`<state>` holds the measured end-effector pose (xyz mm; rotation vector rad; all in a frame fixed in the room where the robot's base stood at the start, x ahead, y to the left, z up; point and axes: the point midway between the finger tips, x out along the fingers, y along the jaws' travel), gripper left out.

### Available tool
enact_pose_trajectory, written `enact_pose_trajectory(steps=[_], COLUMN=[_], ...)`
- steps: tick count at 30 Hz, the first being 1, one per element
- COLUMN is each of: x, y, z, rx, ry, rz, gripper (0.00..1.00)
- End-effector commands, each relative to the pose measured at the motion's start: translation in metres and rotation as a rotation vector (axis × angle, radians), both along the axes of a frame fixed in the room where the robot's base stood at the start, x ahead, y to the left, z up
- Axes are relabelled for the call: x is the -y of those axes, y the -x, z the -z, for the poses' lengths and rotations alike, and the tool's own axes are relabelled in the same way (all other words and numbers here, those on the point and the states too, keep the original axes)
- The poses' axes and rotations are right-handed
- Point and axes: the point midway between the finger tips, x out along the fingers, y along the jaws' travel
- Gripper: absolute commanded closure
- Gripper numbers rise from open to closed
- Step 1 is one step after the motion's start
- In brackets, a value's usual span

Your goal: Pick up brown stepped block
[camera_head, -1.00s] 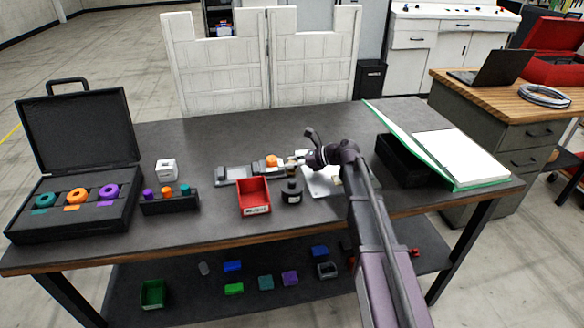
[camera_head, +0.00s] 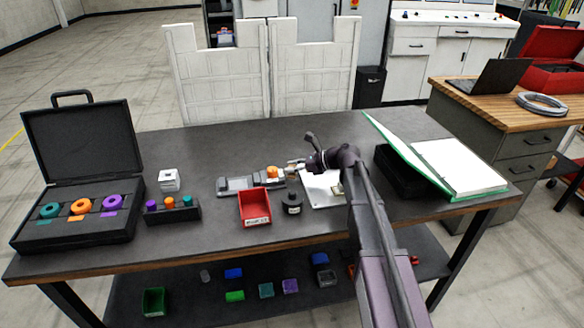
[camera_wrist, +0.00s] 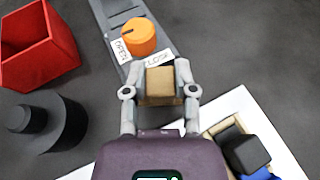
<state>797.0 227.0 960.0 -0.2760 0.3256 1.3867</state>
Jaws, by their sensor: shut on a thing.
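The brown stepped block (camera_wrist: 160,84) sits between the two fingers of my gripper (camera_wrist: 160,92) in the wrist view. The fingers are shut on its sides. In the head view my gripper (camera_head: 294,166) is over the back middle of the dark table, beside the grey fixture with the orange knob (camera_head: 273,172). The block is too small to make out there. I cannot tell whether the block touches the surface below.
A red bin (camera_head: 255,207) and a black round weight (camera_head: 292,198) stand in front of the fixture. A white board (camera_head: 322,190) with a small wooden frame (camera_wrist: 232,135) lies to the right. A black case (camera_head: 75,220) and an open green binder (camera_head: 460,160) flank the table.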

Motion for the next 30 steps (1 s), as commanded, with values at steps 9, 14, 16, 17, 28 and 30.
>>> enact_pose_trajectory(steps=[9, 14, 16, 17, 28, 30], x=[0.000, 0.000, 0.000, 0.000, 0.001, 0.000], y=[0.000, 0.000, 0.000, 0.000, 0.000, 0.000], z=[-0.039, -0.054, -0.059, -0.061, -0.073, -0.073], rx=[0.000, 0.000, 0.000, 0.000, 0.000, 0.000], ry=[0.000, 0.000, 0.000, 0.000, 0.000, 0.000], rz=[0.000, 0.000, 0.000, 0.000, 0.001, 0.001], gripper=[1.00, 1.00, 1.00, 1.00, 1.00, 1.00])
